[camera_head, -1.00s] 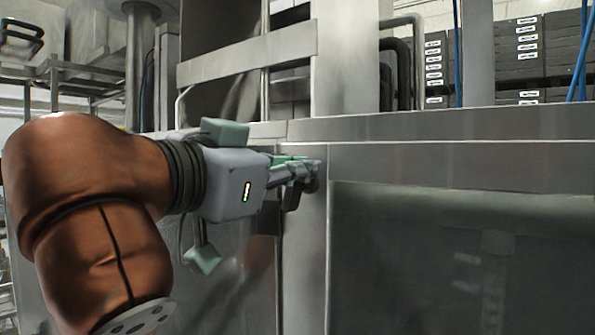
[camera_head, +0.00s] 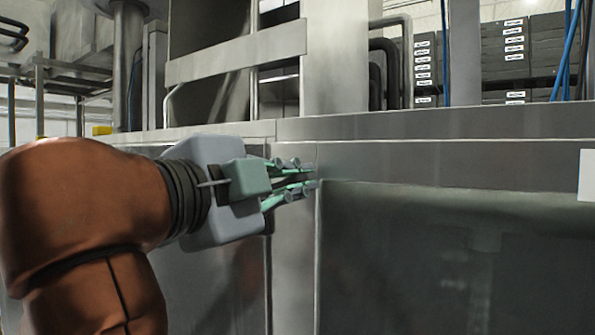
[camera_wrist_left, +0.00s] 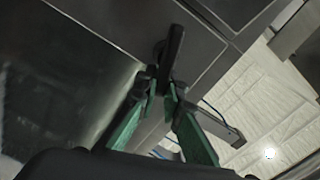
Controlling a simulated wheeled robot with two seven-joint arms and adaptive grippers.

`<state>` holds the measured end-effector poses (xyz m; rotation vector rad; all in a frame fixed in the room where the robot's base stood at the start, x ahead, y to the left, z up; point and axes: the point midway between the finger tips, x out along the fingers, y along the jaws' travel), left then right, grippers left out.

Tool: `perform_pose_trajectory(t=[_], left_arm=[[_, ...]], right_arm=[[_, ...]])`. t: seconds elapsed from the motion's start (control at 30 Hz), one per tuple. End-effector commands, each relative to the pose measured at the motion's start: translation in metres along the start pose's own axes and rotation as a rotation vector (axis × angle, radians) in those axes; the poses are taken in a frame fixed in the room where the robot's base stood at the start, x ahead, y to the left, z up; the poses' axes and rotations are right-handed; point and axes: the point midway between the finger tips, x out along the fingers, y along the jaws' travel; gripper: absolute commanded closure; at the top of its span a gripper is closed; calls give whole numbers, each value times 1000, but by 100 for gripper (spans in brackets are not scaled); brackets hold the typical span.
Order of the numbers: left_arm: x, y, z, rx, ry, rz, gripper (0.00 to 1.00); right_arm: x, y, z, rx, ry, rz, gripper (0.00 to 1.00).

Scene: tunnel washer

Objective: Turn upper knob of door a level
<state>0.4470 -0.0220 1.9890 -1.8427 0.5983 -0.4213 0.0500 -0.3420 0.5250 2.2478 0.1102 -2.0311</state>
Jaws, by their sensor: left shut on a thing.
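My left gripper (camera_head: 314,178) reaches in from the left to the metal post at the edge of the door front. In the left wrist view its green fingers (camera_wrist_left: 161,88) are closed on the black upper knob (camera_wrist_left: 172,52), a long dark handle on a grey metal face. The head view hides the knob behind the fingers. The door (camera_head: 450,260) on the right has a dark glass-like panel in a metal frame. I cannot tell from the pictures which letter it bears. My right gripper is not in view.
A flat metal ledge (camera_head: 430,125) runs above the door. Dark stacked boxes (camera_head: 520,50) with white labels and blue hoses stand behind it. A metal rack (camera_head: 70,75) is at the far left. A white plate (camera_head: 587,175) shows at the right edge.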

Motion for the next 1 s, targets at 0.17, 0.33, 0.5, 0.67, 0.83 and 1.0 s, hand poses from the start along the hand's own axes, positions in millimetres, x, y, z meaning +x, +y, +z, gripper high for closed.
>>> perform_pose_trajectory(t=[0.17,0.33,0.5,0.67,0.83,1.0], left_arm=[[0,3,0,142,0,0,100],[0,6,1,246,0,0,100],[0,8,1,314,1,1,100],[0,10,1,348,1,1,100],[0,11,1,361,1,2,100],[0,11,1,362,1,2,100]], right_arm=[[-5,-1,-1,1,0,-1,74],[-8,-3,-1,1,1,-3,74],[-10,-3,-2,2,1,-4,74],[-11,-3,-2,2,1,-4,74],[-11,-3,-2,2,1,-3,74],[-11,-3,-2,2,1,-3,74]])
